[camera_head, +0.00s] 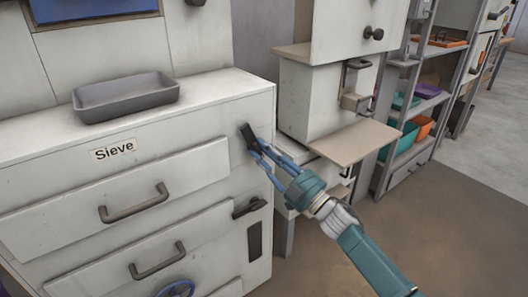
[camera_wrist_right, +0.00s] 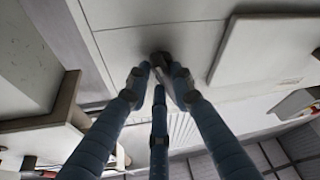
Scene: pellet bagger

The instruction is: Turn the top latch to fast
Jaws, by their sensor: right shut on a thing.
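The top latch (camera_head: 249,137) is a dark handle on the upper right of the white Sieve cabinet's front. It stands tilted, its upper end leaning left. My right gripper (camera_head: 257,147) is at the latch with its blue fingers closed on it. In the right wrist view the fingers (camera_wrist_right: 160,75) meet around the dark latch (camera_wrist_right: 161,58), whose lower part they hide. A second dark latch (camera_head: 250,207) sits lower on the same front and lies nearly level. My left gripper is not in view.
The Sieve cabinet (camera_head: 190,98) has two drawers with dark handles, and a grey tray (camera_head: 126,96) on top. Right of it a beige shelf (camera_head: 345,142) juts out from another machine, close to my right gripper. Open floor (camera_head: 430,230) lies at the lower right.

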